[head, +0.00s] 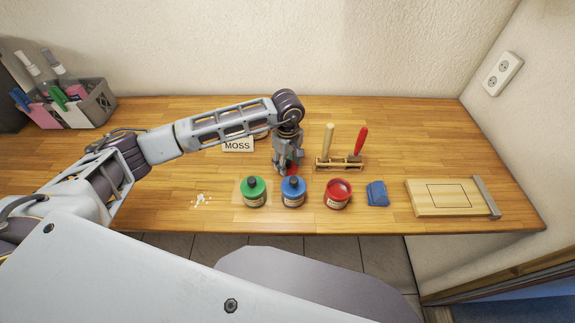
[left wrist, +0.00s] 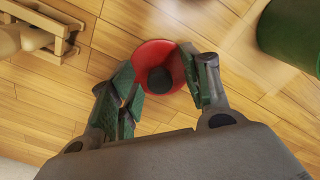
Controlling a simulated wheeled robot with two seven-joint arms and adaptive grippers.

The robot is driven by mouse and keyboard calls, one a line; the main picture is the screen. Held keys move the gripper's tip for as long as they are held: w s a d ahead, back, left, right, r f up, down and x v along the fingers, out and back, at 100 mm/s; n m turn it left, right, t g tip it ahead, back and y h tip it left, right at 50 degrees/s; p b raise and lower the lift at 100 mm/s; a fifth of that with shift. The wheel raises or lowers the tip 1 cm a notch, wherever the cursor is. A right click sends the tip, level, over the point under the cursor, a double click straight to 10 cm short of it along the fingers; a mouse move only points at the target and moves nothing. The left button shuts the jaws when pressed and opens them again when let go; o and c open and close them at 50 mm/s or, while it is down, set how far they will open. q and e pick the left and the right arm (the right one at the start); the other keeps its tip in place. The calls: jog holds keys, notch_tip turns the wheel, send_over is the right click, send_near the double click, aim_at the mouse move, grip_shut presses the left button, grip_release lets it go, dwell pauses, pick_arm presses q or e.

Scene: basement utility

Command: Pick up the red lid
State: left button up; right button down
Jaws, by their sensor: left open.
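The red lid (left wrist: 150,54), round with a dark knob-like centre, lies on the wooden table in the left wrist view. In the head view only a bit of the lid (head: 292,169) shows, mostly hidden by my left gripper (head: 287,163). My left gripper (left wrist: 158,78) is open, pointing down, with its fingers on either side of the lid. I cannot tell whether they touch it. An open red jar (head: 337,194) stands to the right, with red inside. My right gripper is not in view.
Green (head: 254,191) and blue (head: 293,191) capped jars stand just in front of the gripper. A wooden rack (head: 338,164) with tools stands right of it. A MOSS sign (head: 237,146), blue cloth (head: 377,194), wooden board (head: 440,198) and grey caddy (head: 98,104) are around.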

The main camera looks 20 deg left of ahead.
aim_at(288, 162)
pick_arm(q)
jog(key=shift+f, duration=0.1)
jog(key=shift+c, duration=0.5)
grip_shut()
notch_tip(288, 162, up, 8)
jog(key=shift+r+b, duration=0.1)
jog(key=shift+b, duration=1)
jog(key=shift+r, duration=0.95)
jog(key=shift+d+f, duration=0.1)
jog(key=shift+d, duration=0.05)
jog(key=shift+d, duration=0.1)
